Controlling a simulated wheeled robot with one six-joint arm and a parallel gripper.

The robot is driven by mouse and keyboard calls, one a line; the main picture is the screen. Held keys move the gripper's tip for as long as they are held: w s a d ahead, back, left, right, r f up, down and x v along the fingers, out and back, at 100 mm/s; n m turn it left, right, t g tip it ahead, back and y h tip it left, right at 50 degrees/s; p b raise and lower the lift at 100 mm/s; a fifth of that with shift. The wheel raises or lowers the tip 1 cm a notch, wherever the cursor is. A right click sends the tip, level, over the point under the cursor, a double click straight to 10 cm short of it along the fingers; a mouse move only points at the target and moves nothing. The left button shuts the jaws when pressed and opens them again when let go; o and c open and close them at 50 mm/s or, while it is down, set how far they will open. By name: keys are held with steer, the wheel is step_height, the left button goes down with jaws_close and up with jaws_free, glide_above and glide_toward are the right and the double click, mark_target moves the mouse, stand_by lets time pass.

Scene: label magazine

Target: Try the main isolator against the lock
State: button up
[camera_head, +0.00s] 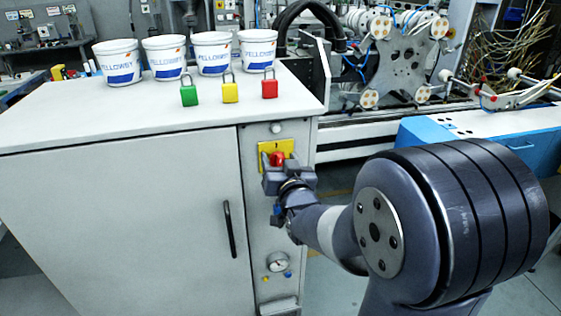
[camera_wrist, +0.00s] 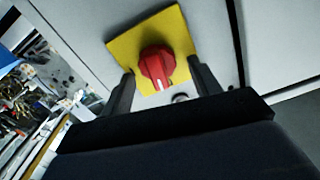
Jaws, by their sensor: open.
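The main isolator is a red rotary knob (camera_wrist: 157,66) on a square yellow plate (camera_wrist: 122,47), mounted on the front of the grey cabinet. In the head view the knob (camera_head: 277,158) is partly hidden by my gripper (camera_head: 276,166). My gripper is open in front of it, with one finger on each side of the knob in the wrist view; I cannot tell whether they touch it. A small metallic rounded part (camera_wrist: 180,97) shows below the knob; I cannot tell if it is a lock's shackle. Green (camera_head: 189,95), yellow (camera_head: 230,92) and red (camera_head: 269,88) padlocks stand on the cabinet top.
Several white buckets (camera_head: 165,60) stand behind the padlocks on the cabinet top (camera_head: 110,118). A black door handle (camera_head: 229,229) is left of my gripper, and a gauge (camera_head: 277,262) is below it. Machinery with a blue-sided bench (camera_head: 420,131) is at the right.

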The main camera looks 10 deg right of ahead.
steer(key=s+b, duration=0.1)
steer(key=s, duration=1)
steer(key=shift+w, duration=0.1)
steer(key=shift+w+p, duration=0.5)
steer(key=shift+w, duration=4.9)
